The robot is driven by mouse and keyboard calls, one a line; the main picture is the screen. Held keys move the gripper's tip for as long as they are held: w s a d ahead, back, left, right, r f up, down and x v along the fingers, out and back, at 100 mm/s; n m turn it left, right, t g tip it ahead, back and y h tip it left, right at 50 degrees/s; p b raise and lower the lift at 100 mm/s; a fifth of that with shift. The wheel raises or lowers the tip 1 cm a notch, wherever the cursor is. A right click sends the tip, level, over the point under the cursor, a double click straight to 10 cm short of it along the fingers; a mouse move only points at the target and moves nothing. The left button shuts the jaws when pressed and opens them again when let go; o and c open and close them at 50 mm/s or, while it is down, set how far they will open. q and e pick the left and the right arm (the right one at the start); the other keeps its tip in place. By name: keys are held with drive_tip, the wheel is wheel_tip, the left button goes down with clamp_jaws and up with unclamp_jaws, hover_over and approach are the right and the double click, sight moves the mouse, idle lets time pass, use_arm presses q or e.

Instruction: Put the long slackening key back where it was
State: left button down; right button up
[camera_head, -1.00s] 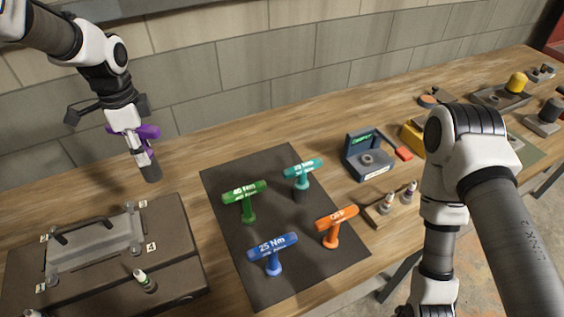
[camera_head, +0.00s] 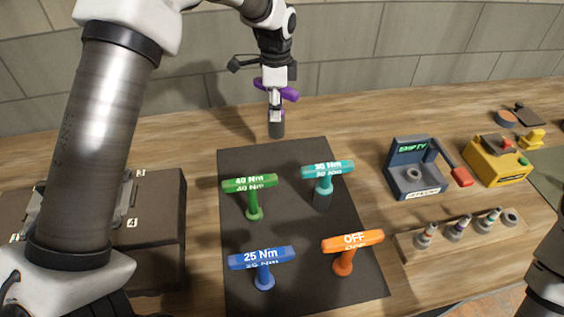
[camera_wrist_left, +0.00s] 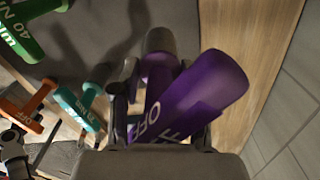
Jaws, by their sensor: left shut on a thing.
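The purple key (camera_head: 289,93) is a T-handle with "OFF" lettering, which shows in the left wrist view (camera_wrist_left: 205,95). My left gripper (camera_head: 274,98) is shut on it. The key hangs roughly upright with its dark socket end (camera_head: 277,128) down, close to the back edge of the dark mat (camera_head: 295,215). I cannot tell whether the socket touches the bench. The right gripper is out of view.
A blue-grey tester marked EMPTY (camera_head: 414,168) and a yellow box (camera_head: 498,160) stand right of the mat. A wooden rack (camera_head: 415,257) with small sockets lies in front of them. A dark engine cover (camera_head: 160,215) is at left. A block wall (camera_head: 400,60) rises behind.

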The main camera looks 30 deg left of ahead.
use_arm(q)
wheel_tip(320, 180, down, 9)
drive_tip(key=p, duration=0.2)
drive_tip(key=shift+s+f+p, duration=0.1)
drive_tip(key=shift+f+p, duration=0.1)
drive_tip(key=shift+p, duration=0.2)
drive_tip(key=shift+f, duration=0.3)
drive_tip(key=shift+f, duration=0.1)
drive_tip(key=c, duration=0.6)
unclamp_jaws()
wheel_tip(320, 180, up, 11)
drive_tip(key=b, duration=0.3)
drive_tip(key=shift+r, duration=0.65)
